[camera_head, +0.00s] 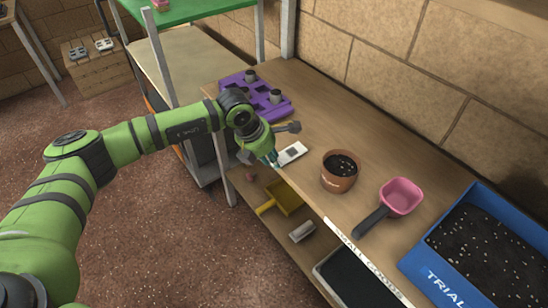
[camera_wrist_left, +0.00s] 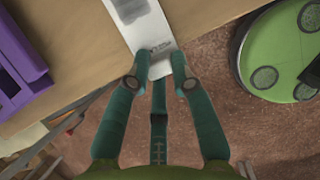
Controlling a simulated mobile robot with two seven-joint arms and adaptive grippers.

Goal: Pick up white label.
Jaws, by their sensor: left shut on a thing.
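The white label (camera_head: 291,153) is a flat strip with a dark grey patch, at the front edge of the wooden bench. It also shows in the left wrist view (camera_wrist_left: 143,22), where its near end lies between the teal fingers. My left gripper (camera_head: 274,161) is at the label's left end in the head view. In the left wrist view my left gripper (camera_wrist_left: 160,72) is shut on that near end, which reaches past the bench edge. The label's far end is cut off by the frame there. My right gripper is not in view.
A purple tray (camera_head: 285,108) with small pots stands behind the label. A terracotta pot (camera_head: 340,171) of soil, a pink scoop (camera_head: 400,196) and a blue bin (camera_head: 413,262) stand to the right. A lower shelf holds a yellow dustpan (camera_head: 287,196).

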